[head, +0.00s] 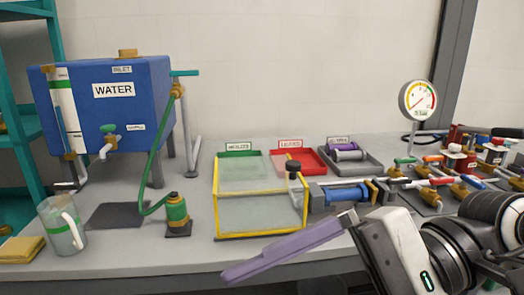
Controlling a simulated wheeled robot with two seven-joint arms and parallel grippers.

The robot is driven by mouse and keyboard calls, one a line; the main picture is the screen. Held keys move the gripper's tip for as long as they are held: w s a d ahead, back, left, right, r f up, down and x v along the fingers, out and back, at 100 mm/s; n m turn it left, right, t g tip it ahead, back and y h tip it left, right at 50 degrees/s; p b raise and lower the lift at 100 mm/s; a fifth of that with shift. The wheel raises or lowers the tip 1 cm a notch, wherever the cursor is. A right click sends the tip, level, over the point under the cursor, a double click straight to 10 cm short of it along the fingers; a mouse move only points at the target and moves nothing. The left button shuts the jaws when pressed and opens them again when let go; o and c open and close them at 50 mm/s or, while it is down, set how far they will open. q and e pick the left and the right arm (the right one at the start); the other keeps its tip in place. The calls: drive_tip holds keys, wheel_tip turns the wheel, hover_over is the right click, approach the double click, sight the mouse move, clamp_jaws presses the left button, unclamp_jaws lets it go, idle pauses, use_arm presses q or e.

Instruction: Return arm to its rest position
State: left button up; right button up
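My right arm comes in from the right over the front of the bench. Its gripper (232,274) has long purple fingers that point left and down, in front of the yellow-edged clear box. I see the fingers edge-on as one bar, so I cannot tell whether they are open or shut. No object shows at the fingertips. My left arm and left gripper are not in view.
Behind the gripper stand the clear box (262,234), a blue cylindrical unit (346,193) and valve piping (438,180) with a gauge (417,100). A blue water tank (110,105), green pump-like fitting (177,212) and jug (62,226) are left. Trays line the back.

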drive_tip(key=w+r+m+t+y+p, duration=0.1)
drive_tip(key=w+r+m+t+y, duration=0.25)
drive_tip(key=m, duration=0.55)
drive_tip(key=w+r+m+t+y+p, duration=0.1)
drive_tip(key=w+r+m+y, duration=0.25)
drive_tip(key=m+y, duration=0.45)
drive_tip(key=w+d+f+m+t+h, duration=0.5)
drive_tip(key=m+t, duration=0.3)
drive_tip(key=m, duration=0.6)
drive_tip(key=w+d+f+m+t+h, duration=0.3)
drive_tip(key=w+f+m+t+h, duration=0.35)
drive_tip(key=m, duration=0.65)
drive_tip(key=s+d+f+m+h+p, duration=0.1)
drive_tip(key=s+d+f+m+h, duration=0.1)
drive_tip(key=f+m+h, duration=0.5)
drive_tip(key=s+d+f+m+h+p, duration=0.15)
drive_tip(key=f+m, duration=0.45)
drive_tip(key=f, duration=0.6)
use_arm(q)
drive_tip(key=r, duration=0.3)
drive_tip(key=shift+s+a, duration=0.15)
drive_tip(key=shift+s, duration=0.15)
use_arm(e)
drive_tip(key=s+d+f+m+g+h, duration=0.2)
drive_tip(key=s+f+m+g, duration=0.5)
drive_tip(key=s+f, duration=0.8)
wheel_tip(320, 180, down, 4)
drive_tip(key=shift+s+r+m+g, duration=0.2)
drive_tip(key=shift+r+m+g, duration=0.1)
drive_tip(key=shift+m, duration=0.2)
